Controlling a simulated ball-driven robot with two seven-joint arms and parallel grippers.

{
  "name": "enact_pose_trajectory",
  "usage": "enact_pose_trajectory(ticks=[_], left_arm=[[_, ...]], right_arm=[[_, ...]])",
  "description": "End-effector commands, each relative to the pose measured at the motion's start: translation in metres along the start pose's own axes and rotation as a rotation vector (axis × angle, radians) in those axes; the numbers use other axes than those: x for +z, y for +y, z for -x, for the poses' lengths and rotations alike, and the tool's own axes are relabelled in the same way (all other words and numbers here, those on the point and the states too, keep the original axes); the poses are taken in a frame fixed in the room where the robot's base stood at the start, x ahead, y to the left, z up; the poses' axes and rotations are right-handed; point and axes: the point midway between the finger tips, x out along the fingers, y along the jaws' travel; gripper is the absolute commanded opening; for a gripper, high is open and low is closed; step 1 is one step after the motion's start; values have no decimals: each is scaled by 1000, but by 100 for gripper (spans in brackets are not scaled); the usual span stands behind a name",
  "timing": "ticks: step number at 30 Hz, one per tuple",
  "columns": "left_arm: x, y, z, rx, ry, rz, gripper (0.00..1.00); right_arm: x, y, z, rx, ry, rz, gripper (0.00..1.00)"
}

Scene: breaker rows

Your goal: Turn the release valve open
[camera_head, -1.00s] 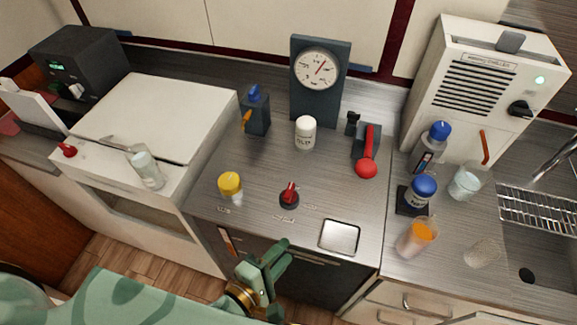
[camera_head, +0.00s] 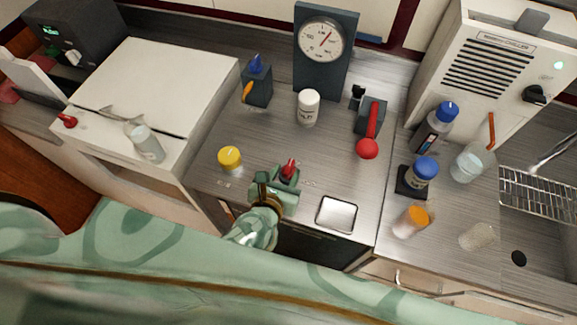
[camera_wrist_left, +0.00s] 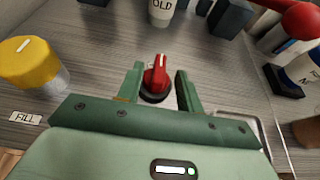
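The release valve appears to be the red knob (camera_head: 289,169) on a dark round base, standing on the steel counter. My left gripper (camera_head: 277,183) is at its near side, fingers spread. In the left wrist view the knob (camera_wrist_left: 156,74) shows between the two open fingers (camera_wrist_left: 159,82), with a gap on each side and no clear contact. The knob's raised grip points roughly away from me, with a pale mark on it. Its base is partly hidden by the gripper in the head view. My right gripper is not in view.
A yellow-capped fill knob (camera_head: 230,158) stands left of the valve. A steel plate (camera_head: 337,214) lies to its right. Behind are a white bottle (camera_head: 308,108), a gauge (camera_head: 321,40) and a red-balled lever (camera_head: 368,147). Blue-capped bottles (camera_head: 445,112) and cups stand farther right.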

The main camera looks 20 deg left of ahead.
Motion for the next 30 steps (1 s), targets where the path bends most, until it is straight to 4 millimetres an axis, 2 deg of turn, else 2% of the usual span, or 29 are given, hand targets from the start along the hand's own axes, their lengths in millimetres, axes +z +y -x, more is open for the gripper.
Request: enact_pose_trajectory(ticks=[3, 6, 16, 20, 30], left_arm=[[0, 0, -18, 1, -1, 0, 36], [0, 0, -26, 0, 0, 0, 36], [0, 0, -29, 0, -1, 0, 36], [0, 0, -29, 0, -1, -1, 0], [1, 0, -29, -19, -1, -10, 0]], right_arm=[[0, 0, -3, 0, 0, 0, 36], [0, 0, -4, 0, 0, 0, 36], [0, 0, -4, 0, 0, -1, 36], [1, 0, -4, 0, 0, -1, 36], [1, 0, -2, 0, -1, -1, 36]])
